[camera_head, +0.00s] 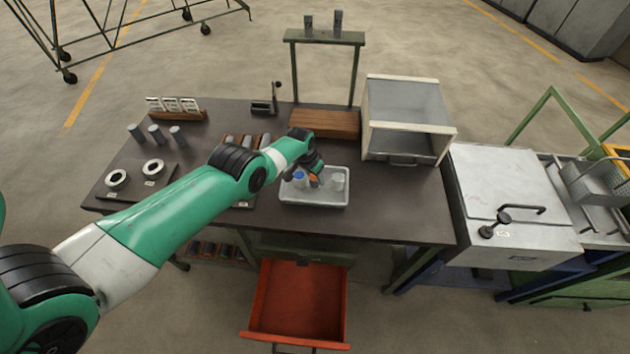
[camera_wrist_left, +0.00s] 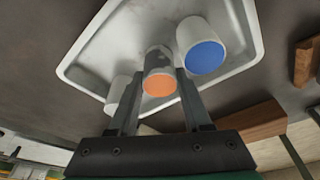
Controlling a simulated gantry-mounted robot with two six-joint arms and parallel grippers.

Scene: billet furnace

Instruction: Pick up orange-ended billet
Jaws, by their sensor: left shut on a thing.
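The orange-ended billet (camera_wrist_left: 159,84) stands in the white tray (camera_wrist_left: 84,62), between the two fingers of my left gripper (camera_wrist_left: 160,105). The fingers are shut on its sides. In the head view my left gripper (camera_head: 316,172) reaches down into the tray (camera_head: 316,203), and a bit of the orange end (camera_head: 314,179) shows below it. A blue-ended billet (camera_wrist_left: 205,55) stands close beside it in the tray. A third, pale billet (camera_wrist_left: 117,92) is on the other side, partly behind a finger. My right gripper is not in view.
A glass-fronted box (camera_head: 405,117) stands right of the tray, with a wooden block (camera_head: 325,123) behind the tray. Several grey cylinders (camera_head: 155,134) and two rings stand at the left. An open red drawer (camera_head: 299,300) juts out below the table's front edge.

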